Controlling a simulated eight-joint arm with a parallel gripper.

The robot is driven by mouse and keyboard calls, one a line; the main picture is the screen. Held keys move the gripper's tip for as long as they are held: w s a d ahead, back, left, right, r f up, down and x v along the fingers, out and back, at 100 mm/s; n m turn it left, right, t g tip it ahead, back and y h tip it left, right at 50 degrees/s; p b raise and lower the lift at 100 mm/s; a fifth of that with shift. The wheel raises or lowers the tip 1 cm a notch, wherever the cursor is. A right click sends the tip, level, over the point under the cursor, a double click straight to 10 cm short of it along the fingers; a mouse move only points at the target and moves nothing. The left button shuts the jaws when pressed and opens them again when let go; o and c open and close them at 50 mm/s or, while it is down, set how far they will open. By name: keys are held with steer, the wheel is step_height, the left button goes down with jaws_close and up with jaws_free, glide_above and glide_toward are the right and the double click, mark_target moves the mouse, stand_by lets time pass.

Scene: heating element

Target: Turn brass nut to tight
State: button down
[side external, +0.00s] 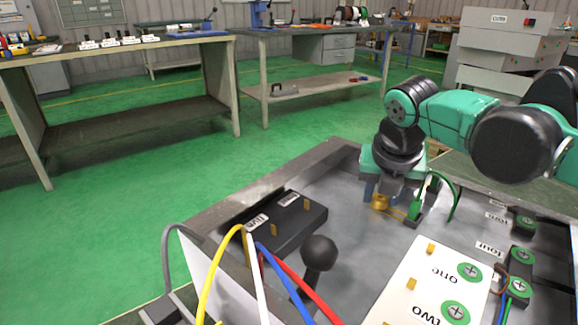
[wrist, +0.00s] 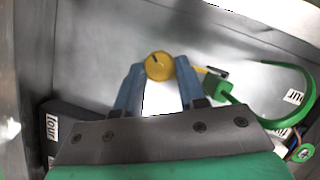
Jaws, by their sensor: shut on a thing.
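The brass nut (side external: 380,201) sits low at the back of the grey work tray, just below my gripper (side external: 378,194). In the wrist view the round nut (wrist: 158,66) shows a dark slot or mark on its top. My gripper (wrist: 159,68) has its two blue fingers on either side of the nut, shut on it at the tips. Whatever the nut is threaded on is hidden, and I cannot tell how tight it is.
A green connector with a green wire (wrist: 222,95) lies close to the right finger. A black labelled block (side external: 300,222), a black ball-topped lever (side external: 318,252) and coloured wires are nearer the camera. A white panel (side external: 425,285) stands right. The tray's raised edge (side external: 270,183) lies behind.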

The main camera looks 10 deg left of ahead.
steer(key=m+h, duration=0.1)
steer(key=m, duration=0.3)
steer(key=shift+a, duration=0.15)
steer(key=shift+g, duration=0.3)
steer(key=c, duration=0.8)
jaws_free()
